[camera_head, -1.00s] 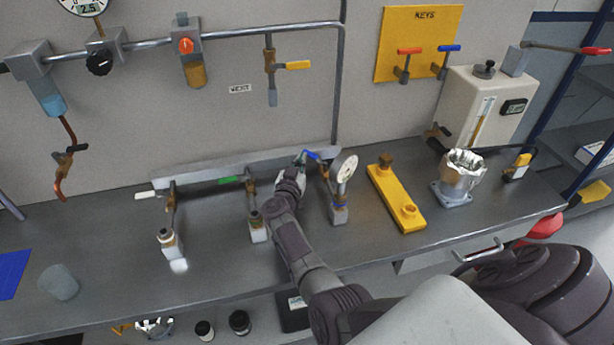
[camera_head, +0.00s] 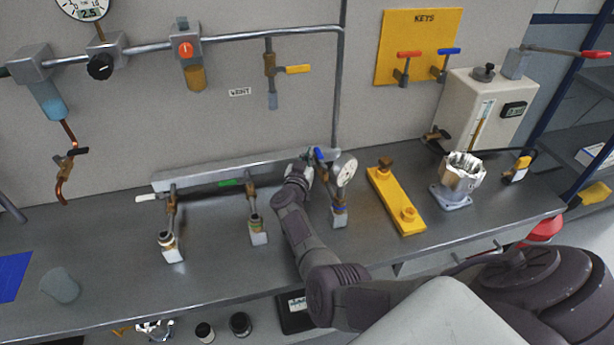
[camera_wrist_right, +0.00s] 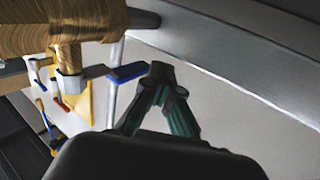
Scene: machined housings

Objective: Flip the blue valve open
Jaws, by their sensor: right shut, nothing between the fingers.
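The blue valve handle (camera_head: 318,154) sits on a brass valve at the back of the bench, on the line with the white-faced gauge (camera_head: 346,171). It is short and foreshortened in the head view. In the right wrist view the blue handle (camera_wrist_right: 128,72) reaches from the brass valve body (camera_wrist_right: 70,55) toward my fingers. My right gripper (camera_head: 307,157) is just left of the handle. In the wrist view its green fingers (camera_wrist_right: 160,72) are shut and empty, their tips close beside the handle's end; I cannot tell if they touch. My left gripper is not in view.
A green-handled valve (camera_head: 230,183) and a white-handled valve (camera_head: 147,198) stand to the left on the same manifold (camera_head: 200,174). The bench front between the left valves is clear.

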